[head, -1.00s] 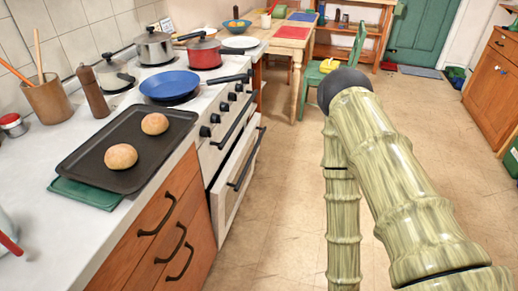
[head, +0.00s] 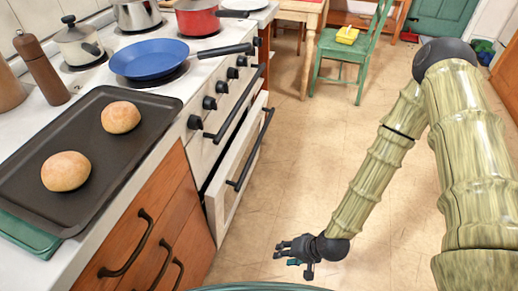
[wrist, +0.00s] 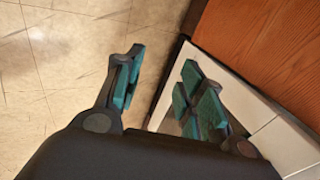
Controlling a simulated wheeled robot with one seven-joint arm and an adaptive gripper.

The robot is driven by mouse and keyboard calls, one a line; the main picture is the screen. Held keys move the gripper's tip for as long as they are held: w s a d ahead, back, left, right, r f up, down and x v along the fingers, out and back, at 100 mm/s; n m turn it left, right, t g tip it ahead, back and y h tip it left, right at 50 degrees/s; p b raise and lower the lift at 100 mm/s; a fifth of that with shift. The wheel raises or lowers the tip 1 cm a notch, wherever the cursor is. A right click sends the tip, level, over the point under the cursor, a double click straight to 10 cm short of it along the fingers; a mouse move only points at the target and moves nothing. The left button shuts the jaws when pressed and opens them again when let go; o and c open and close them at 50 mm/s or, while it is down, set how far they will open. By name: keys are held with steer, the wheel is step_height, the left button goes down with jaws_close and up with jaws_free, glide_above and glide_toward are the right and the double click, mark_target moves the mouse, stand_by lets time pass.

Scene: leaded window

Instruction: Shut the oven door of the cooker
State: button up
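The white cooker (head: 215,115) stands along the left counter in the head view. Its oven door (head: 228,180) is partly open, tilted outward at the top, with a dark gap behind it and a black bar handle (head: 252,150). My gripper (head: 290,256) is low over the floor, to the right of and nearer than the door, apart from it. In the wrist view my gripper (wrist: 160,88) is open and empty, its teal-padded fingers spread. A white panel edge shows beyond the fingers there; I cannot tell exactly which part of the cooker it is.
A wooden drawer unit (head: 160,235) adjoins the cooker's near side. A blue pan (head: 150,58) sits on the hob, its handle reaching over the front. A baking tray (head: 85,110) holds two buns. A green chair (head: 345,55) stands farther back. The tiled floor (head: 300,150) is clear.

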steer(key=w+a+m+t+y+b, duration=0.1)
steer(key=w+a+t+y+b, duration=0.2)
steer(key=w, duration=0.5)
steer(key=m+t+y+b, duration=0.3)
steer(key=t+y+b, duration=0.15)
steer(key=b, duration=0.65)
glide_toward(259, 139)
steer(key=shift+t, duration=0.35)
steer(key=b+x, duration=0.1)
steer(key=x, duration=0.2)
steer(key=f+b+x, duration=0.1)
steer(key=x, duration=0.6)
steer(key=shift+s+a+f+b, duration=0.1)
steer(key=shift+s+f+b, duration=0.1)
steer(key=shift+b, duration=0.2)
jaws_close()
